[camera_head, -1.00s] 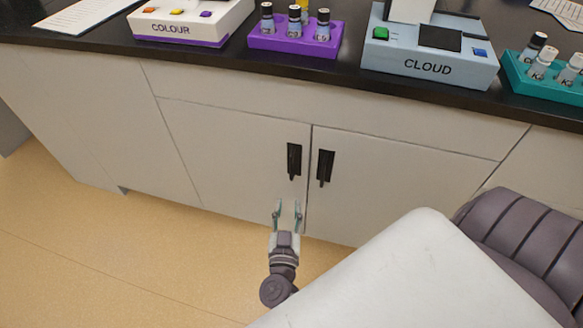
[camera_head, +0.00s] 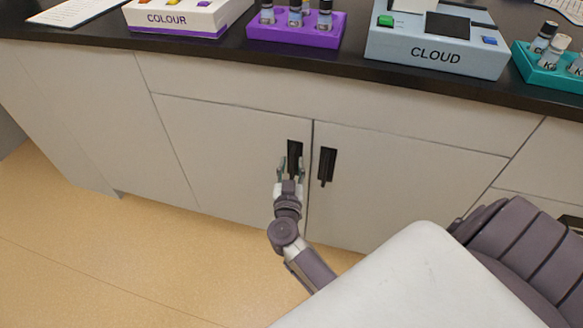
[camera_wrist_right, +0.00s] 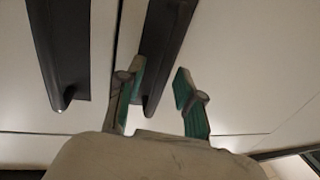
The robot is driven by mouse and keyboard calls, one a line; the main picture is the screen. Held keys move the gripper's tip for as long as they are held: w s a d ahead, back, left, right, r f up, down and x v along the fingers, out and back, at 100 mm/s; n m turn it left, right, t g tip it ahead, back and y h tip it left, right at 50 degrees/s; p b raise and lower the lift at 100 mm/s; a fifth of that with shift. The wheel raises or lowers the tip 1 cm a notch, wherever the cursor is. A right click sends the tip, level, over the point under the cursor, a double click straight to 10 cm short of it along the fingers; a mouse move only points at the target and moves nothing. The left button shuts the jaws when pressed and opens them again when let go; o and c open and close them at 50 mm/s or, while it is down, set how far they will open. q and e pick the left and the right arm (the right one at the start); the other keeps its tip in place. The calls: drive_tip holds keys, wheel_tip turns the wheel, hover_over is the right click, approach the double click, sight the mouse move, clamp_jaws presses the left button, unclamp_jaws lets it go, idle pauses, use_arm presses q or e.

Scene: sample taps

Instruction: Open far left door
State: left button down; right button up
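The white cabinet's left door (camera_head: 225,150) is closed, with a black vertical handle (camera_head: 294,152) near its right edge. My right gripper (camera_head: 291,168) is at the lower part of this handle. Its fingers are open. In the right wrist view, the lower end of the handle (camera_wrist_right: 162,45) shows between the two green-padded fingertips (camera_wrist_right: 158,88), closer to the left finger. I cannot tell whether they touch. My left gripper is not in view.
The right door (camera_head: 400,180) is closed, its own black handle (camera_head: 326,166) close beside my gripper. The black countertop (camera_head: 340,70) above holds a colour device (camera_head: 178,18), a cloud device (camera_head: 436,50), a purple rack (camera_head: 297,36) and a teal rack (camera_head: 552,75). The floor (camera_head: 110,250) at left is clear.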

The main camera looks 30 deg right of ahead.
drive_tip(key=shift+w, duration=0.1)
clamp_jaws()
idle(0.5)
